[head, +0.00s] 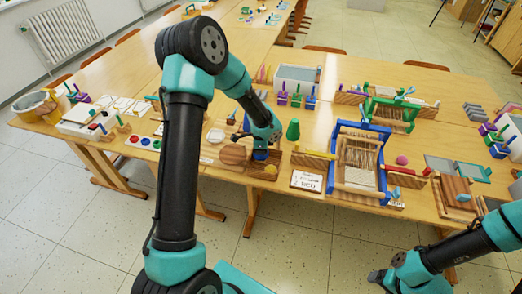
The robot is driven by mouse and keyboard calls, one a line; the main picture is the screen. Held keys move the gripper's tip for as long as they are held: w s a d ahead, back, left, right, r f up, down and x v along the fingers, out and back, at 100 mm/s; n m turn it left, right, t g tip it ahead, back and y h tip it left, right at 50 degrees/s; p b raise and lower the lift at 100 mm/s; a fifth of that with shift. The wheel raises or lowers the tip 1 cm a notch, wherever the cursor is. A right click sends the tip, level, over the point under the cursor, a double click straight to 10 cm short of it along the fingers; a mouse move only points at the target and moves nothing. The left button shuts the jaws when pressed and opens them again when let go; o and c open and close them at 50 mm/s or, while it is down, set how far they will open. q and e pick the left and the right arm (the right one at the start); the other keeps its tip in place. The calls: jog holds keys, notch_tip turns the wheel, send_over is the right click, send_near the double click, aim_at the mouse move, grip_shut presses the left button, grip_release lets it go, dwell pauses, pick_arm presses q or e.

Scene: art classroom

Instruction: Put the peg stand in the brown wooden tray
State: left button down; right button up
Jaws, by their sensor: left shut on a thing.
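My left gripper (262,145) points down at the front of the table, shut on a small blue peg stand (260,155). Its fingers and the arm hide most of the stand. The stand is over or in the brown wooden tray (262,178); I cannot tell whether it touches the tray floor. A round wooden piece (233,154) and a yellow ball (270,169) show at the tray. My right gripper (379,277) is low at the right, off the table's front edge and far from the tray; its jaws are too small to read.
A green cone (293,130) stands just right of the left gripper. A blue-framed loom (358,160) and a white card (306,181) are farther right. Several peg stands (296,99) stand behind, before a white bin (297,78). The table's front is crowded.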

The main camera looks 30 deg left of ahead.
pick_arm(q)
jog(key=shift+f, duration=0.4)
dwell(0.6)
jog(key=c, duration=0.9)
grip_release()
jog(key=shift+c, duration=0.2)
jog(key=shift+r, duration=0.1)
notch_tip(320, 180, up, 17)
dwell(0.6)
